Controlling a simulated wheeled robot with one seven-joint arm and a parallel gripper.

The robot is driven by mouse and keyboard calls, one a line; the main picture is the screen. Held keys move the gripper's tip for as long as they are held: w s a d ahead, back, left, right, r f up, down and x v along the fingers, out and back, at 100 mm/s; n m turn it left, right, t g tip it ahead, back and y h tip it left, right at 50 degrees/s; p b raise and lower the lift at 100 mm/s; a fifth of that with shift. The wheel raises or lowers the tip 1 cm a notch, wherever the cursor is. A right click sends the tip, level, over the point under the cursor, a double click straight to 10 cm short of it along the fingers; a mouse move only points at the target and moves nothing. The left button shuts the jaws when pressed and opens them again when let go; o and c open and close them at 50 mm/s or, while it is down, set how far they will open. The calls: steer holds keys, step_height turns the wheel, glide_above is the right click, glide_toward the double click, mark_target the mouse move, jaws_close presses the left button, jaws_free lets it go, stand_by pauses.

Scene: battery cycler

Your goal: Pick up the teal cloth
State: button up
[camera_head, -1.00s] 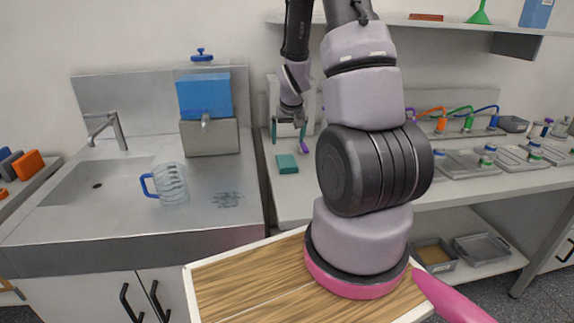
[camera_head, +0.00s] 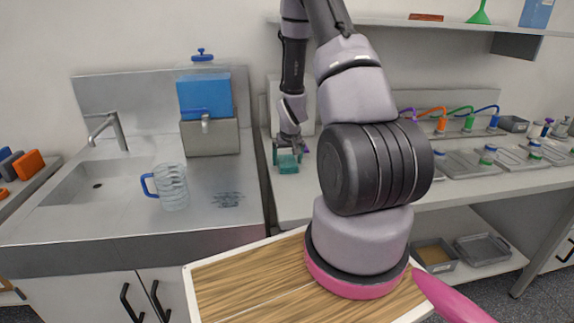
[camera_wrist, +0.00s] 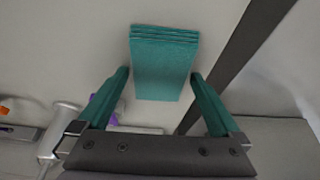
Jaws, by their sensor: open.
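The teal cloth (camera_head: 288,168) is a small folded stack lying on the light bench top, close to the gap beside the sink unit. In the wrist view the folded cloth (camera_wrist: 165,65) shows its layered edge at the top. My gripper (camera_head: 287,155) is directly over the cloth in the head view. In the wrist view my gripper (camera_wrist: 160,80) is open, with one teal finger on each side of the cloth's near end. The cloth lies between the fingers, and I cannot tell whether they touch it.
A measuring jug (camera_head: 172,187) with a blue handle stands on the steel sink counter (camera_head: 130,225) to the left. A blue-tanked dispenser (camera_head: 207,120) stands behind it. Trays and coloured-cable fixtures (camera_head: 468,160) fill the bench to the right. A purple item (camera_wrist: 103,107) lies near the cloth.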

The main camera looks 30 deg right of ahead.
mark_target(287, 161)
steer(key=shift+c, duration=0.3)
steer(key=c, duration=1)
steer(key=shift+r, duration=0.15)
step_height(287, 161, up, 10)
steer(key=shift+f, duration=0.1)
